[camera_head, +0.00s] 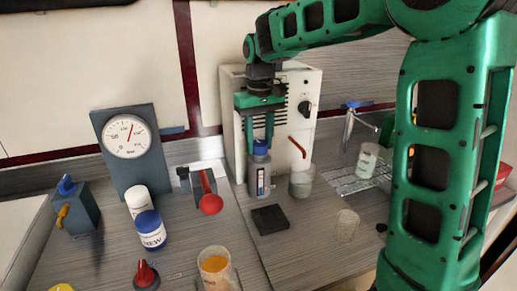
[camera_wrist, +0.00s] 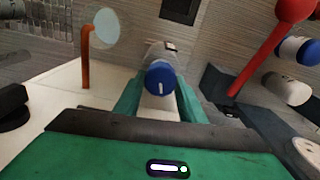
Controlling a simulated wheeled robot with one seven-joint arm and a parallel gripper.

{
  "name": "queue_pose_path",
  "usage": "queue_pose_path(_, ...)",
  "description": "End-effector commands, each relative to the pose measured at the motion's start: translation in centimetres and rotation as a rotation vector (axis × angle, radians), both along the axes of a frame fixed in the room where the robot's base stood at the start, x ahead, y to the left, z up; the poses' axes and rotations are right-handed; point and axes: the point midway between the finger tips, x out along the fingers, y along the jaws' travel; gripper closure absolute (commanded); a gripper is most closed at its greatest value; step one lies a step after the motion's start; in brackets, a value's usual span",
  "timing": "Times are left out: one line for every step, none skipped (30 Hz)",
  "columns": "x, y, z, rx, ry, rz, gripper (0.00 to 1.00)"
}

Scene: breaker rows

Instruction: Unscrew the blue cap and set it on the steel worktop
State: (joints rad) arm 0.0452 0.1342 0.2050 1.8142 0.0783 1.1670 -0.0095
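A blue cap (camera_head: 261,147) with a white mark on top is on a grey bottle (camera_head: 262,175) with a dark blue label, upright on the steel worktop (camera_head: 309,232). The wrist view shows the cap (camera_wrist: 160,78) from above. My gripper (camera_head: 260,139) points down over the bottle, its two green fingers apart, one on each side of the cap. In the wrist view, my gripper (camera_wrist: 160,91) frames the cap closely. I cannot tell whether the fingers touch it. The cap's lower edge is partly hidden.
A white cabinet (camera_head: 232,110) stands close behind the bottle. A clear beaker (camera_head: 301,184) is just to its right, and a black block (camera_head: 269,219) lies in front. A red-knobbed lever (camera_head: 210,204) and a blue-lidded jar (camera_head: 151,233) stand to the left.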

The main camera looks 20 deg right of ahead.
Motion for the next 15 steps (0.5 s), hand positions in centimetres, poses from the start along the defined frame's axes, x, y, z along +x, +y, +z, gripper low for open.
queue_pose_path(-0.71, 0.00, -0.77, -0.003, 0.026, 0.004, 0.63)
queue_pose_path(-0.75, 0.02, -0.75, -0.002, 0.027, 0.004, 0.63)
queue_pose_path(-0.82, 0.03, -0.71, -0.002, 0.028, 0.005, 0.63)
queue_pose_path(-0.83, 0.04, -0.66, -0.002, 0.027, 0.005, 0.63)
queue_pose_path(-0.84, 0.05, -0.62, -0.002, 0.026, 0.005, 0.67)
queue_pose_path(-0.83, 0.06, -0.55, -0.001, 0.024, 0.005, 0.77)
queue_pose_path(-0.83, 0.06, -0.50, -0.001, 0.023, 0.005, 0.83)
queue_pose_path(-0.82, 0.07, -0.45, -0.001, 0.022, 0.006, 0.84)
queue_pose_path(-0.82, 0.08, -0.38, -0.002, 0.021, 0.006, 0.84)
queue_pose_path(-0.81, 0.08, -0.34, -0.002, 0.020, 0.006, 0.84)
queue_pose_path(-0.79, 0.10, -0.30, -0.001, 0.019, 0.010, 0.84)
queue_pose_path(-0.78, 0.11, -0.24, -0.001, 0.017, 0.022, 0.83)
queue_pose_path(-0.77, 0.11, -0.20, -0.001, 0.017, 0.038, 0.83)
queue_pose_path(-0.75, 0.12, -0.17, -0.001, 0.016, 0.061, 0.83)
queue_pose_path(-0.74, 0.14, -0.13, -0.002, 0.015, 0.101, 0.82)
